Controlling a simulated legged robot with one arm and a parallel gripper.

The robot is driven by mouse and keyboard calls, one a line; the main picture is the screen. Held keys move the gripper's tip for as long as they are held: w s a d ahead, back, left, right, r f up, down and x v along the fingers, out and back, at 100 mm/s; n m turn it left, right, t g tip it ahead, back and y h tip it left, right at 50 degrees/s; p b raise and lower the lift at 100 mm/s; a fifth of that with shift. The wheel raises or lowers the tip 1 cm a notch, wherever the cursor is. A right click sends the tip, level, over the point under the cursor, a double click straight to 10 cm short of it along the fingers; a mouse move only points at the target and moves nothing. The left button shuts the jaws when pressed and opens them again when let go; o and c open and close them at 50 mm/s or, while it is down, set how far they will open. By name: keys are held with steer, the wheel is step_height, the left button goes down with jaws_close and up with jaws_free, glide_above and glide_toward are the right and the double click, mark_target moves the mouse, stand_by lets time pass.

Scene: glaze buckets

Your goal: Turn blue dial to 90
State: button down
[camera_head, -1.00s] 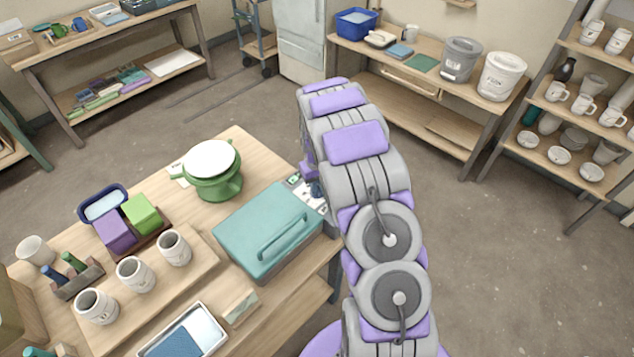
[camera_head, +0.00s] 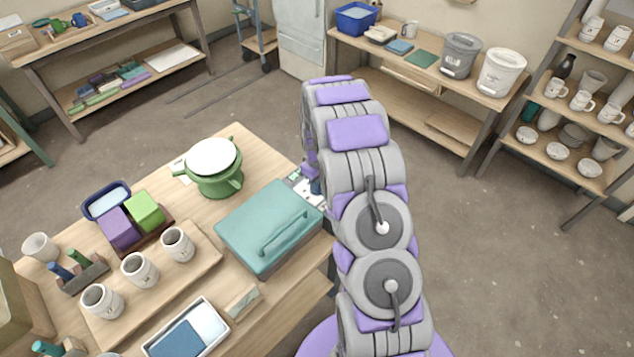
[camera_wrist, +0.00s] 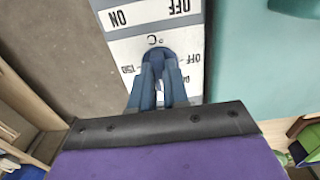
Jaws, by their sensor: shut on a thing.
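The blue dial (camera_wrist: 158,56) sits on a white control panel (camera_wrist: 190,58) in the wrist view. My gripper (camera_wrist: 158,76) is shut on the dial, with its blue-grey fingers on either side of it. ON and OFF lettering stands further up the panel. The fingers hide the lower part of the dial scale, so the exact setting cannot be read. In the head view the teal box (camera_head: 270,228) has the panel (camera_head: 308,184) at its far right end, partly behind my arm.
A green wheel with a white top (camera_head: 213,160) stands left of the panel. Mugs on a wooden board (camera_head: 180,278), a purple and a green block, and a tray (camera_head: 188,330) fill the table's left and front. Open floor lies right of my arm.

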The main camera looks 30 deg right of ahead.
steer(key=shift+w, duration=0.1)
steer(key=c, duration=1.1)
jaws_free()
step_height(320, 180, up, 17)
steer(key=shift+r+p, duration=0.15)
steer(key=shift+p, duration=0.7)
steer(key=s+a+r+m+b, duration=0.1)
steer(key=s+a+r, duration=0.35)
steer(key=s, duration=0.45)
steer(key=s+a+r+m+g, duration=0.1)
steer(key=s+a+r, duration=0.3)
steer(key=s, duration=0.5)
steer(key=s+a+r+m+b, duration=0.1)
steer(key=s+a+r, duration=0.1)
steer(key=s+a, duration=0.55)
steer(key=shift+m+g, duration=0.4)
steer(key=shift+m, duration=0.1)
steer(key=s, duration=0.5)
steer(key=s+f, duration=0.1)
steer(key=s, duration=0.3)
steer(key=s+b, duration=0.1)
steer(key=s, duration=0.4)
steer(key=shift+s+f, duration=0.3)
